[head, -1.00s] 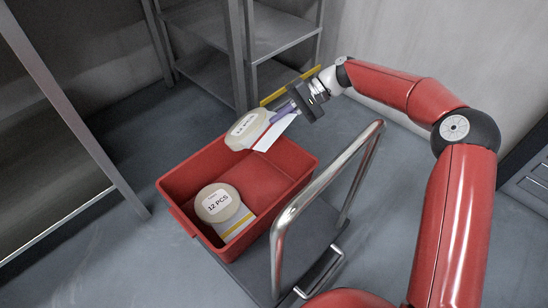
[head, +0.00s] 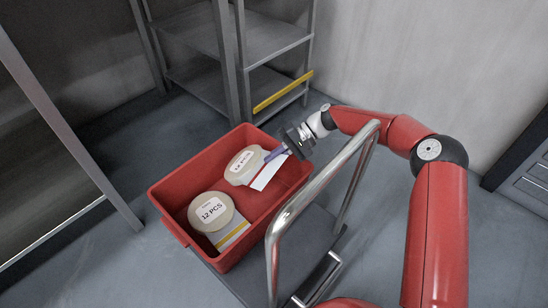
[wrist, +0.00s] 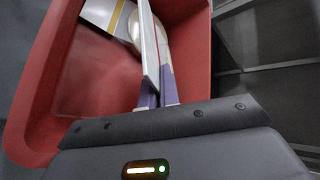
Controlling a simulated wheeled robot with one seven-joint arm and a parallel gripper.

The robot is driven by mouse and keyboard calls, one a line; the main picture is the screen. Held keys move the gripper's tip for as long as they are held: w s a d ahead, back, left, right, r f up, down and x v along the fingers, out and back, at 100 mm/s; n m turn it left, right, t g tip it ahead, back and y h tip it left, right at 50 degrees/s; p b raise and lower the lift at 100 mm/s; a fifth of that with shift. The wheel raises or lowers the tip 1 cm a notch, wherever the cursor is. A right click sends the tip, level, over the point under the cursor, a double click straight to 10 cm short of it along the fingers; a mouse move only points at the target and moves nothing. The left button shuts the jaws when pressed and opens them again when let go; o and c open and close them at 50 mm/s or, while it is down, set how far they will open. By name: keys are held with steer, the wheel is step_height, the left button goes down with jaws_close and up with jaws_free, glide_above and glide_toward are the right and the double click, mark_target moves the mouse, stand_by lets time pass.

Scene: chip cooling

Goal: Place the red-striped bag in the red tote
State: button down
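The red-striped bag (head: 245,166) has a round cream top labelled "12 PCS" and a white lower flap; its red stripe barely shows now. My gripper (head: 275,155) is shut on the flap end and reaches in from the right. The bag is tilted and hangs over the inside of the red tote (head: 168,181), around rim height; I cannot tell if it touches the floor of the tote. In the wrist view, the bag (wrist: 149,45) shows edge-on between the purple fingers of my gripper (wrist: 157,82), with the tote wall (wrist: 190,40) behind.
A yellow-striped bag (head: 211,213) labelled "12 PCS" lies in the near left part of the tote. The tote sits on a dark cart with a chrome handle (head: 318,190) at its right. Metal shelves (head: 270,42) stand behind, and another rack stands at the left.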

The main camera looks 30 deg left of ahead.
steer(key=shift+f, duration=0.45)
steer(key=shift+f+b, duration=0.1)
steer(key=shift+b, duration=0.25)
steer(key=c, duration=1.6)
jaws_free()
steer(key=shift+f, duration=0.1)
steer(key=shift+c, duration=0.2)
